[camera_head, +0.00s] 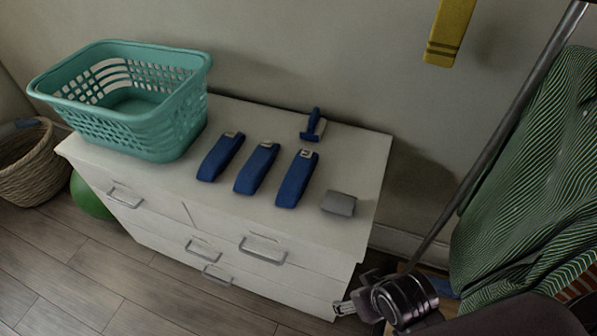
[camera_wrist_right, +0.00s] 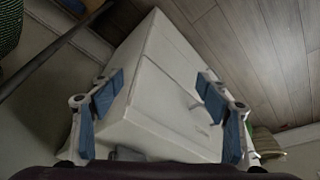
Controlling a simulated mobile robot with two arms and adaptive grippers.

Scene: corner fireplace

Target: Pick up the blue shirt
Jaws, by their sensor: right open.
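Three narrow blue folded items lie side by side on the white dresser (camera_head: 226,198): a left one (camera_head: 220,157), a middle one (camera_head: 257,168) and a right one (camera_head: 297,179). Each has a pale patch at its far end. They may be folded shirts; I cannot tell which one is the blue shirt. My right gripper (camera_head: 343,307) is low beside the dresser's front right corner, apart from the blue items. In the right wrist view my right gripper (camera_wrist_right: 160,95) is open, its blue-padded fingers spread, with only the dresser beyond. My left gripper is not in view.
A teal basket (camera_head: 165,135) stands on the dresser's left end. A small blue object (camera_head: 313,124) and a grey block (camera_head: 338,204) are also on top. A wicker basket (camera_head: 30,165) and green ball (camera_head: 88,198) are left. A pole and green striped cloth (camera_head: 530,200) are right.

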